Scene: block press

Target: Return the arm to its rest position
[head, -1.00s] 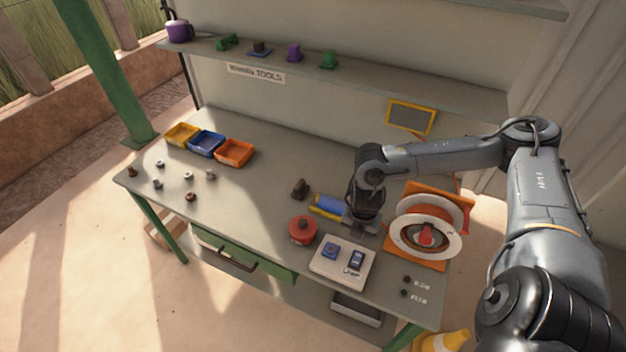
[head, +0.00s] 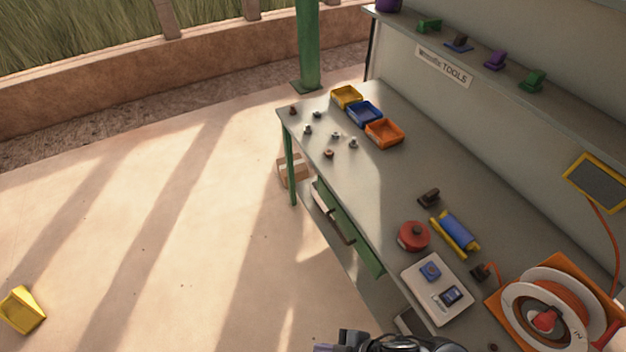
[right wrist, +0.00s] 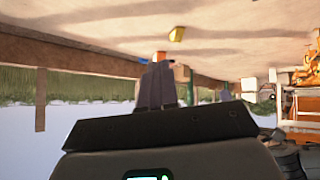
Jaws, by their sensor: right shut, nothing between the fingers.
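My right arm shows only at the bottom edge of the head view, in front of the bench. Its gripper (head: 324,348) is partly cut off there. In the right wrist view the two fingers of my right gripper (right wrist: 157,86) are together with nothing between them. That view appears upside down, with the floor at the top and the sky below. The gripper is clear of the workbench (head: 385,190) and touches nothing that I can see. My left gripper is in neither view.
The bench bears a red round part (head: 413,236), a blue-and-yellow part (head: 456,235), a switch panel (head: 425,300), a cable reel (head: 508,310) and an orange bin (head: 384,133). A yellow object (head: 22,310) lies on the floor at left. Open floor (head: 150,230) lies between.

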